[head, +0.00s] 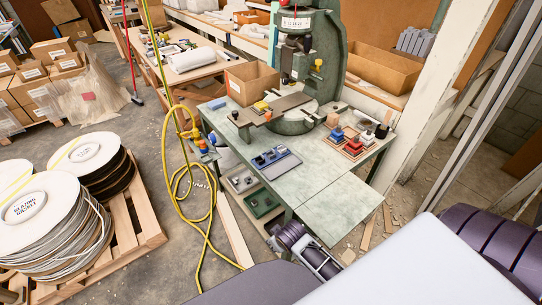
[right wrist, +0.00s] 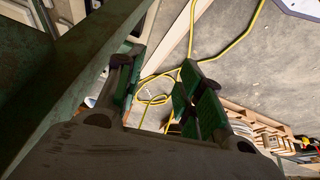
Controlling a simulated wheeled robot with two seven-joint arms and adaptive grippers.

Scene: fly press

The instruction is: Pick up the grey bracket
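Several small dark grey bracket-like pieces (head: 268,157) lie on a blue-grey tray (head: 286,166) at the left front of the green press table; they are too small to tell apart. My right gripper (head: 272,238) is low, by the table's front edge, well apart from the tray and partly hidden. In the right wrist view its two green-padded fingers (right wrist: 163,90) stand apart with only floor and yellow hose between them. My left gripper is not in view.
The fly press (head: 318,60) stands at the back of the table (head: 325,190). The table's front is clear. A yellow hose (head: 166,150) hangs at the left, and a green bin (head: 262,204) sits below.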

